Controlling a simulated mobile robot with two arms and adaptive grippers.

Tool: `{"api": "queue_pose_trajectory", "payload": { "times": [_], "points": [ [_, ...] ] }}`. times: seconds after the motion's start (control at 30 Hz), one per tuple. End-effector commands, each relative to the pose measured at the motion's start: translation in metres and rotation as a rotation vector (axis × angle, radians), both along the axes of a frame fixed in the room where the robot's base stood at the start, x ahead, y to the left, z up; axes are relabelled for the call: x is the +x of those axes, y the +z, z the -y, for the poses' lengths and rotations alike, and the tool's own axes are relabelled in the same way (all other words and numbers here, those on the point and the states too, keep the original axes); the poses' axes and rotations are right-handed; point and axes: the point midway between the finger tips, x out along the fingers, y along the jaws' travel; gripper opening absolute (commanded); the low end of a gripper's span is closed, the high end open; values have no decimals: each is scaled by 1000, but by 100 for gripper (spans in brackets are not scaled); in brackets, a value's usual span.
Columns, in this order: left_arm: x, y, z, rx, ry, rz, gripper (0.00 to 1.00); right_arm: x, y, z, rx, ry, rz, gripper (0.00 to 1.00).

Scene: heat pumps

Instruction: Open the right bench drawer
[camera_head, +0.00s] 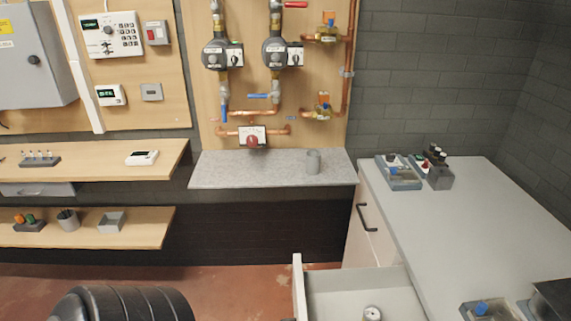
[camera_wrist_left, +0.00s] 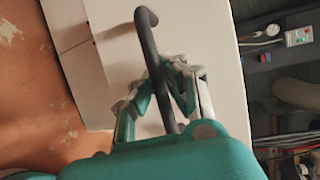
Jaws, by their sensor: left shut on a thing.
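The right bench (camera_head: 450,230) has a pale grey top. One of its drawers (camera_head: 345,280) is pulled out toward the left at the bottom of the head view, and part of its inside shows. Its white front panel (camera_head: 299,287) stands away from the bench. In the left wrist view a black bar handle (camera_wrist_left: 148,48) runs across a white front (camera_wrist_left: 195,35). My left gripper (camera_wrist_left: 160,88) has its fingers closed around this handle. The left gripper does not show in the head view, and my right gripper is in neither view.
A small round metal item (camera_head: 372,314) lies in the open drawer. A closed bench front with a black handle (camera_head: 366,218) is beyond it. Trays of parts (camera_head: 402,180) sit on the bench top. A grey shelf (camera_head: 250,175) holds a cup (camera_head: 313,161). Red-brown floor (camera_head: 230,285) is free left of the drawer.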

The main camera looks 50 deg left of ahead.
Motion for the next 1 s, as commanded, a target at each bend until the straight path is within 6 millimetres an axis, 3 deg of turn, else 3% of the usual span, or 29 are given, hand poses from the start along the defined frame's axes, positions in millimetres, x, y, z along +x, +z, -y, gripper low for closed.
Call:
{"api": "queue_pose_trajectory", "payload": {
  "times": [0.23,0.3,0.5,0.8,1.0],
  "points": [
    [-2,-3,1,-3,1,-9,0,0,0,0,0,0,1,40],
    [-2,-3,1,-2,1,-9,12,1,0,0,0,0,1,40],
    [-1,-2,0,-1,1,-5,36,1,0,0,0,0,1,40],
    [-3,-1,-1,0,0,-3,36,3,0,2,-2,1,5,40],
    [-31,3,-8,0,2,-8,36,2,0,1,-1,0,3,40]
  ]
}}
